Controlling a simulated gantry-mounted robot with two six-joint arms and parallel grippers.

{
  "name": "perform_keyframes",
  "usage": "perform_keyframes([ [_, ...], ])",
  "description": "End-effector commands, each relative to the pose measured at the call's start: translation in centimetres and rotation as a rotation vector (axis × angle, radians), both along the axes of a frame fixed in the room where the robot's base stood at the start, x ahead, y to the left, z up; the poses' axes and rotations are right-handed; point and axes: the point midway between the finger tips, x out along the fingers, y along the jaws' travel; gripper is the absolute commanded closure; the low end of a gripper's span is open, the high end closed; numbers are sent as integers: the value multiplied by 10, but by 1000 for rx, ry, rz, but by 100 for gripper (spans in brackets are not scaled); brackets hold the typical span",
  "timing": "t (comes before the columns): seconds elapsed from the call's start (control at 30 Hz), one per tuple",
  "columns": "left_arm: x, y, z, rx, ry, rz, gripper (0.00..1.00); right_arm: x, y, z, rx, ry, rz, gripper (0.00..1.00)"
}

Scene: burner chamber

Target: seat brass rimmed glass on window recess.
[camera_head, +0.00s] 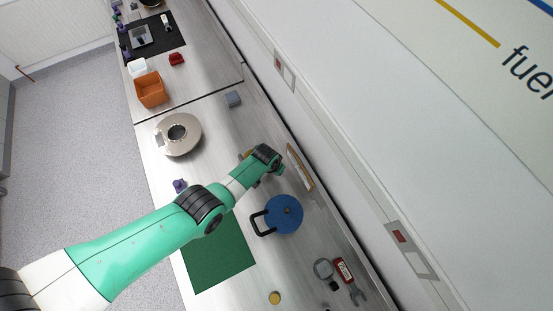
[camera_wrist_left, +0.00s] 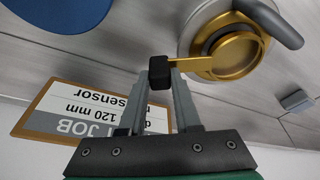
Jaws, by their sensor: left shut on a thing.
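The brass rimmed glass (camera_wrist_left: 234,58) is a round brass ring with a side tab and a pane in it. My left gripper (camera_wrist_left: 160,76) is shut on a dark block at the end of its tab. In the head view only a bit of brass (camera_head: 245,154) shows beside my wrist, and the fingertips are hidden. The pale round burner chamber (camera_head: 178,134), with a dark round opening, stands left of the wrist. In the wrist view the chamber (camera_wrist_left: 190,38) lies behind the glass, overlapped by it; its recess is mostly covered. My right gripper is not in view.
A blue lid (camera_head: 284,214) with a black handle lies near my wrist. A job card (camera_head: 300,168) stands by the wall. A grey block (camera_head: 233,99), an orange bin (camera_head: 150,90) and a green mat (camera_head: 219,262) are on the bench. A wrench (camera_head: 355,291) lies at the lower right.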

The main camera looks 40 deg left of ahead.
Motion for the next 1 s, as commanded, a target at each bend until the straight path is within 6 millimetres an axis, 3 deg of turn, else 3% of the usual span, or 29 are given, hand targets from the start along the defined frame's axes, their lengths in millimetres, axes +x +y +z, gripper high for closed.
perform_keyframes([
  [0.47,0,0,-16,0,-1,0,100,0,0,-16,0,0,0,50],
  [0.5,0,0,-15,0,-1,0,65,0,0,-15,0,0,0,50],
  [0.67,0,0,-14,0,-1,0,36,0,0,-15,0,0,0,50],
  [1.0,0,0,-12,0,0,0,33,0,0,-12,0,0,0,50],
])
